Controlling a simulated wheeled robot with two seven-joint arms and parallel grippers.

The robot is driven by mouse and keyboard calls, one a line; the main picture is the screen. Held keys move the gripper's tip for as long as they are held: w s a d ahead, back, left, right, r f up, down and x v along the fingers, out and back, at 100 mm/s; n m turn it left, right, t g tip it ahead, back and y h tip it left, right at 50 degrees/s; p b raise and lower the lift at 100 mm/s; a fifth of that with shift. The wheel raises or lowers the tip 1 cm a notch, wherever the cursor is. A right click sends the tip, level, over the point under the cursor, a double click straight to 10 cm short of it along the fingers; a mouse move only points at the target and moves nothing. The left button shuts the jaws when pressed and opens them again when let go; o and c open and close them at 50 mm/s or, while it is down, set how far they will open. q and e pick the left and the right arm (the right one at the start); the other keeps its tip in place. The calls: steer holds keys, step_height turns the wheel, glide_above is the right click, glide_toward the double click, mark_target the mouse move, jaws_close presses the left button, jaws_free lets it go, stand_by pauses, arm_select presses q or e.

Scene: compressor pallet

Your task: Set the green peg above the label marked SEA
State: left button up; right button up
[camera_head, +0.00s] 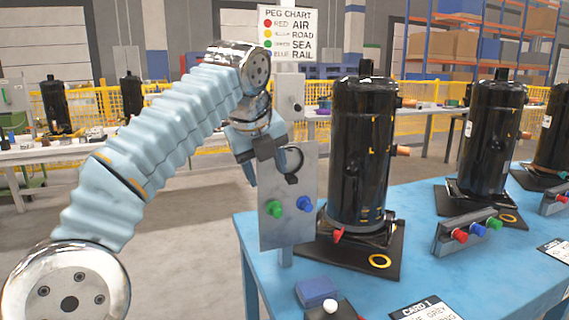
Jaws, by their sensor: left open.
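The green peg (274,209) sticks out of a grey upright panel (288,232) at the blue table's left edge. A blue peg (304,203) sits to its right on the same panel. The chart sign (288,34) at the back lists red AIR, yellow ROAD, green SEA and blue RAIL. I cannot make out a SEA label on the panel itself. My left gripper (271,176) is open, pointing down at the panel's upper part, above the green peg and apart from it. My right gripper is not in view.
A black compressor (360,155) stands right of the panel, with a red peg (338,236) low in front. A blue block (317,292) and a card (425,309) lie near the front. More compressors and a peg block (468,234) stand to the right.

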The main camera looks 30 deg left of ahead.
mark_target(275, 209)
arm_select(q)
steer(key=b+x, duration=0.3)
steer(key=x, duration=1)
steer(key=shift+f, duration=0.2)
jaws_close()
